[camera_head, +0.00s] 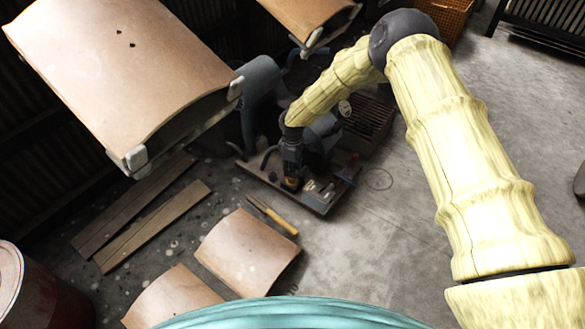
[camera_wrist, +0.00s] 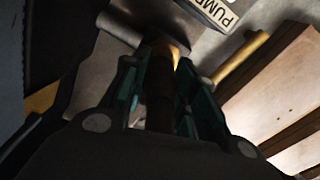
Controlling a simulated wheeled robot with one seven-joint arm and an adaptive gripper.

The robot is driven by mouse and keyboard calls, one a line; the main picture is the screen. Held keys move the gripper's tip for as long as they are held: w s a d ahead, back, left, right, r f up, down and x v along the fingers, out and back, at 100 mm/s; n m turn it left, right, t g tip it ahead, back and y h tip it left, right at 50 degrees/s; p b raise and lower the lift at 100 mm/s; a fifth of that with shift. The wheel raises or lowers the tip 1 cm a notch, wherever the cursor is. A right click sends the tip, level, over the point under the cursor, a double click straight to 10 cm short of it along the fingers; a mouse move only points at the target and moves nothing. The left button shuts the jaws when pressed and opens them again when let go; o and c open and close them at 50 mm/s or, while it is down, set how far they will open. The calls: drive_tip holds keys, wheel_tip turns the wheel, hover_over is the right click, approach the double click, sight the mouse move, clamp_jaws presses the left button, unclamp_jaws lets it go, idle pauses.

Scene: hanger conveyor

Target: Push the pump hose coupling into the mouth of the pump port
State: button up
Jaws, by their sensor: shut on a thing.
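My gripper (camera_head: 291,172) points down over the pump's base plate (camera_head: 322,208). In the wrist view its teal fingers (camera_wrist: 158,85) are closed on a dark, round piece, which looks like the pump hose coupling (camera_wrist: 159,95). A brass-coloured part (camera_wrist: 176,50) shows at the fingertips; I cannot tell whether it belongs to the coupling or to the port. A grey metal cylinder (camera_wrist: 120,28) lies just beyond the fingertips, perhaps part of the pump port. The port's mouth is hidden behind the fingers and the held piece. A label reading "PUMP" (camera_wrist: 225,14) is beside it.
A yellow-handled tool (camera_head: 275,216) lies on the floor beside the base plate. Curved tan panels (camera_head: 247,250) and wooden boards (camera_head: 150,222) lie to the left. A large tan panel (camera_head: 120,65) hangs at the upper left. The floor on the right is mostly clear.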

drive_tip(key=shift+f, duration=0.5)
idle(0.3)
drive_tip(key=o, duration=0.7)
drive_tip(key=o, duration=0.6)
drive_tip(key=shift+r, duration=3.7)
